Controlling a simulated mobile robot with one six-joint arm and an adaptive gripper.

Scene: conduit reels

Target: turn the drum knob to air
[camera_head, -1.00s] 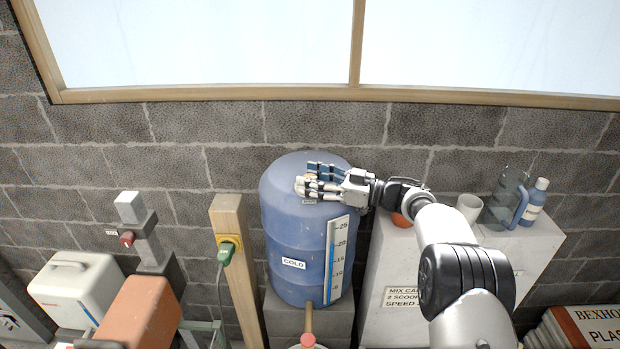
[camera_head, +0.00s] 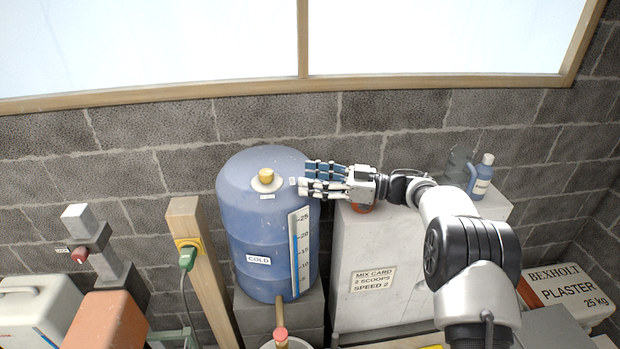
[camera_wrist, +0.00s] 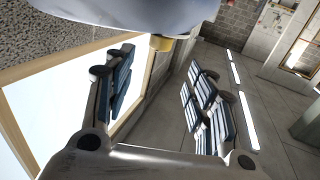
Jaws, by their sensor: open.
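The blue drum (camera_head: 268,228) stands against the block wall, with a COLD label and a level scale on its front. Its yellow knob (camera_head: 267,176) sits on a pale round base on top, in plain sight. Small labels lie by the knob, too small to read. My gripper (camera_head: 306,179) is open and empty at the drum's right upper edge, apart from the knob and to its right.
A white cabinet (camera_head: 382,255) stands right of the drum, with a jug (camera_head: 460,168) and a blue bottle (camera_head: 482,178) on top. A wooden post (camera_head: 205,250) with a green plug (camera_head: 187,258) stands left. A plaster bag (camera_head: 570,290) is at far right.

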